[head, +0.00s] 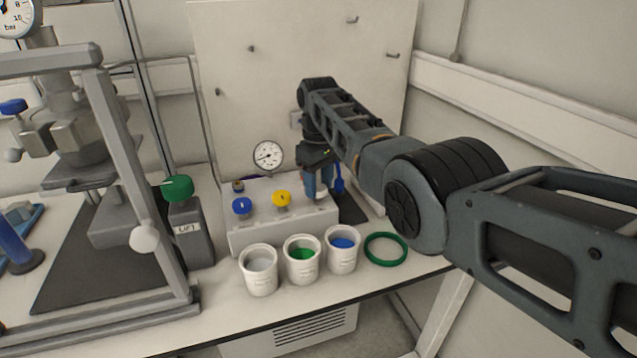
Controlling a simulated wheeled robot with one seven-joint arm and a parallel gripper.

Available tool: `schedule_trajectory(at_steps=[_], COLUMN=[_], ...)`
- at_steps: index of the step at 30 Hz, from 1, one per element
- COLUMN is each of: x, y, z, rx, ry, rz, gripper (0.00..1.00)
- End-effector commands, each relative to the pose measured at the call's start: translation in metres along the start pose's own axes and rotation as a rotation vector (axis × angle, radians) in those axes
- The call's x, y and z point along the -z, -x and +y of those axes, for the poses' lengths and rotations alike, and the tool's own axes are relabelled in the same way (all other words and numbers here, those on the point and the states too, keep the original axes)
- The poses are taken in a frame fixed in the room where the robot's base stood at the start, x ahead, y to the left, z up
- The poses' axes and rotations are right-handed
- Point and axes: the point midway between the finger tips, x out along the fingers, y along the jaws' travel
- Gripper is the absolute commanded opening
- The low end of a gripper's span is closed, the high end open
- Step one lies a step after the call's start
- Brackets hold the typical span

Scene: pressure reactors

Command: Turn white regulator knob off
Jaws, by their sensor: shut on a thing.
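The white regulator box (285,229) stands on the bench, with a blue knob (242,206) and a yellow knob (282,198) on its top. My gripper (318,186) points down over the right end of the box, in line with these knobs. It is shut on the white regulator knob, which its fingers hide almost wholly. I cannot tell the knob's turn angle. A round pressure gauge (268,155) stands up behind the yellow knob.
Three white cups, with white (260,278), green (302,268) and blue (343,256) contents, stand before the box. A green ring (386,249) lies right of them. A grey reactor frame (130,190) and a green-knobbed lift unit (187,225) stand left.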

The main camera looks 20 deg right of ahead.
Motion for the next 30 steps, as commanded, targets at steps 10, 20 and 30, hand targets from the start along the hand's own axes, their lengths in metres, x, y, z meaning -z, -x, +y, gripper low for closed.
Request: schedule_trajectory(at_steps=[10, 20, 30], x=[0.0001, 0.0002, 0.0004], y=[0.0003, 0.0000, 0.0001], z=[0.0010, 0.0010, 0.0011], rx=[-0.001, -0.001, -0.001], ry=[0.329, 0.634, 0.867], rz=[0.000, -0.001, 0.000], gripper=[0.16, 0.16, 0.16])
